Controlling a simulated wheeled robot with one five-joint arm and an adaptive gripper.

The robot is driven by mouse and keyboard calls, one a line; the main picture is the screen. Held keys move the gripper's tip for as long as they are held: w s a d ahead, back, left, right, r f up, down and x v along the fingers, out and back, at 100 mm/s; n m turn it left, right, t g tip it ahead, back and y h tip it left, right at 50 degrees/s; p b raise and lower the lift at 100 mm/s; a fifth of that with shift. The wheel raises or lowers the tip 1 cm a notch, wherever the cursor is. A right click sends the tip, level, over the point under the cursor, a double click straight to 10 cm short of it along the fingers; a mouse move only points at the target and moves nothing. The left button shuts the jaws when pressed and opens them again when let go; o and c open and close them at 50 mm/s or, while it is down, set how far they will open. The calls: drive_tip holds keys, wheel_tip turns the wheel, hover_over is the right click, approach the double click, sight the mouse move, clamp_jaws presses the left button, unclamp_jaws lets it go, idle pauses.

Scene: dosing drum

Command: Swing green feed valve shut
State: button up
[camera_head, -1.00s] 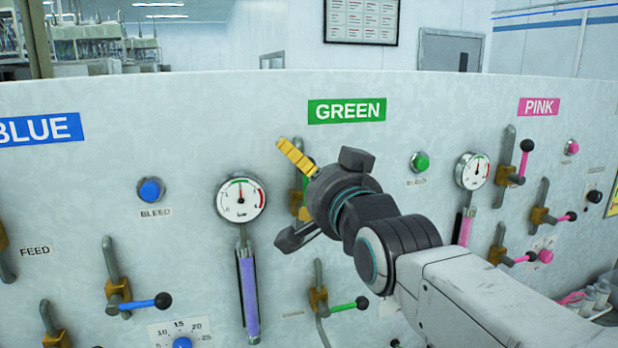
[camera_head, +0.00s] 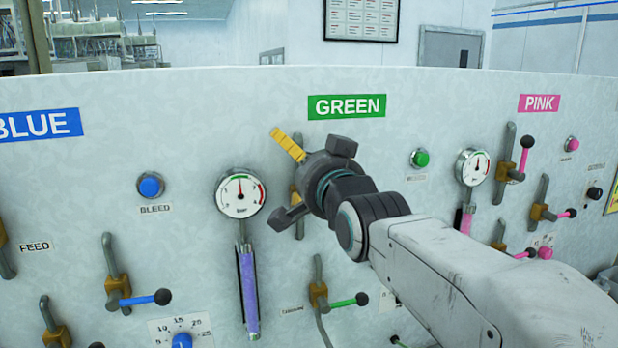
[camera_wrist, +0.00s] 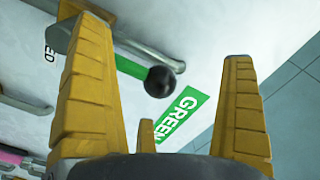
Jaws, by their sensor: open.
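The green feed valve is mostly hidden behind my gripper (camera_head: 325,182) in the head view, below the GREEN sign (camera_head: 346,107). Only a bit of its brass body (camera_head: 296,196) and pipe shows. In the wrist view, its green handle (camera_wrist: 130,67) emerges from behind the left finger and ends in a black ball (camera_wrist: 160,82). The ball shows in the gap between the two yellow fingers of my gripper (camera_wrist: 165,55), nearer the left one. The fingers are apart and open. I cannot tell whether either finger touches the handle.
Below is another green-handled valve (camera_head: 340,302). To the left are a gauge (camera_head: 241,193) with a purple tube (camera_head: 247,285) and a blue-handled valve (camera_head: 140,299). A green button (camera_head: 419,158) and pink-handled valves (camera_head: 517,165) are to the right.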

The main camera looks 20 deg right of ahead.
drive_tip(key=shift+f, duration=0.15)
drive_tip(key=shift+f+b, duration=1.05)
drive_tip(key=shift+b, duration=0.35)
drive_tip(key=shift+d+f+b, duration=0.25)
drive_tip(key=shift+f+b, duration=0.9)
drive_tip(key=shift+b, duration=1.95)
drive_tip(key=shift+d+f+b, duration=0.15)
drive_tip(key=shift+f+b, duration=0.75)
drive_tip(key=shift+b, duration=0.95)
drive_tip(key=shift+d+f+b, duration=0.1)
drive_tip(key=shift+f+b, duration=0.8)
drive_tip(key=shift+b, duration=0.9)
